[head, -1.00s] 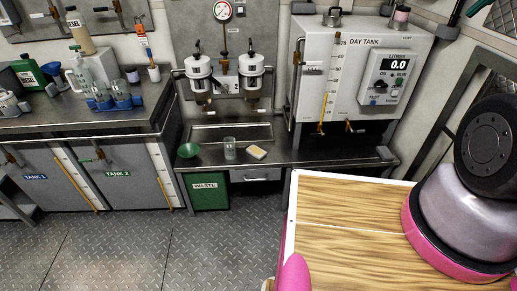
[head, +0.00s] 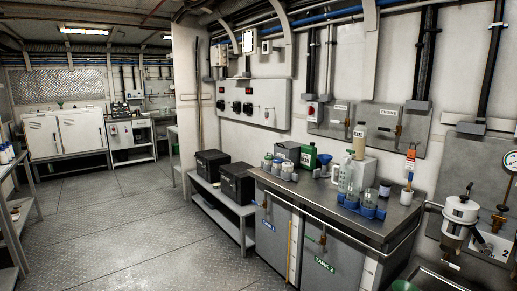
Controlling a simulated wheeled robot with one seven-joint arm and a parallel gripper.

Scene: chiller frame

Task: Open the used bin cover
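No bin with a readable "used" label shows in the head view. Two black lidded boxes, the farther one (head: 211,164) and the nearer one (head: 237,184), stand side by side on a low grey rack left of the tank bench; both look shut, and any labels are too small to read. A white cabinet unit (head: 67,134) with two closed panels stands at the far left end of the room. My gripper is not in view.
The steel tank bench (head: 335,214) on the right carries bottles, jars and a blue holder (head: 361,205). A filter canister (head: 459,215) hangs at the right edge. A rack (head: 19,225) edges the left. Open metal floor (head: 130,225) runs between them.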

